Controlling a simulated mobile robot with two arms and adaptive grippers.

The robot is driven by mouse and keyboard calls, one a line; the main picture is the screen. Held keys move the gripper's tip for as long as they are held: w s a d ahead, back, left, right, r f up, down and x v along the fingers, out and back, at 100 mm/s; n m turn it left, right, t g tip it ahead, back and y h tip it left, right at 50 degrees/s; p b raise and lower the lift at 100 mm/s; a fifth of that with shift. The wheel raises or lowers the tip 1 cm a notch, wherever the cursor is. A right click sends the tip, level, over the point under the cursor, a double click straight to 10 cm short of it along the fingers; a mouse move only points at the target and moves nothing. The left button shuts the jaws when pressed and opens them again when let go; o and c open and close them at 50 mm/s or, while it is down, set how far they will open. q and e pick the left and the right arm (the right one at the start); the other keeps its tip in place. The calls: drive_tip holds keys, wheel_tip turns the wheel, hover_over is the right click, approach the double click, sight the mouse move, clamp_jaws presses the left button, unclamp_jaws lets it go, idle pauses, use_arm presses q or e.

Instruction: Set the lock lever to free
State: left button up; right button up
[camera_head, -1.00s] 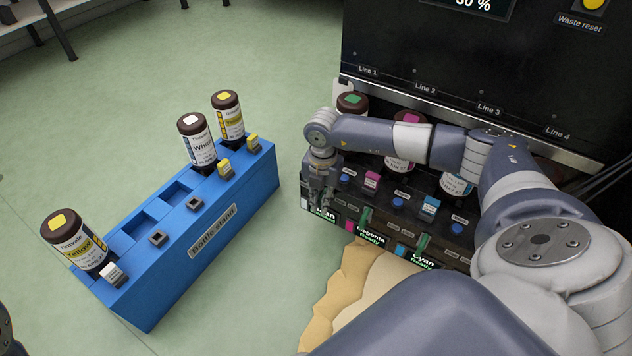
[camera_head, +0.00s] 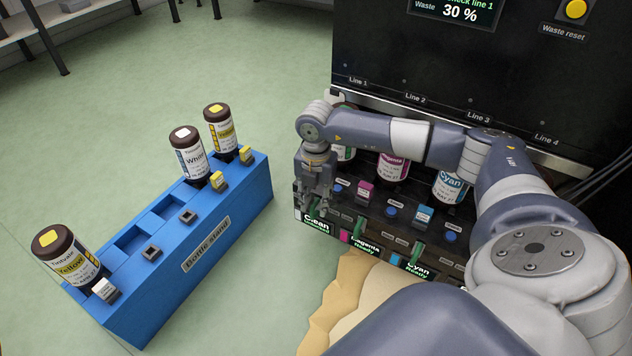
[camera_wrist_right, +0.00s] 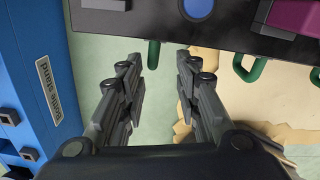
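Green lock levers stick out from the front of the ink machine (camera_head: 465,75), one below each of the bottle lines 1 to 3. The line 1 lever (camera_head: 314,207) is partly hidden by my right gripper (camera_head: 316,196). The right wrist view shows this lever (camera_wrist_right: 153,53) hanging at the machine's front edge, between and just beyond the fingertips. My right gripper (camera_wrist_right: 156,68) is open and empty, with a clear gap between its fingers. I cannot tell whether a finger touches the lever. The line 2 lever (camera_head: 360,228) and line 3 lever (camera_head: 419,247) are close to the right.
A blue bottle stand (camera_head: 225,225) on the left holds a white bottle (camera_head: 190,157) and two yellow bottles (camera_head: 68,256). Magenta (camera_head: 393,165) and cyan (camera_head: 449,184) bottles stand in the machine. The screen (camera_head: 455,12) reads waste 30 % and check line 1.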

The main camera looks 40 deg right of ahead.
wheel_tip(320, 180, up, 8)
drive_tip(key=shift+d+f, duration=0.15)
idle(0.5)
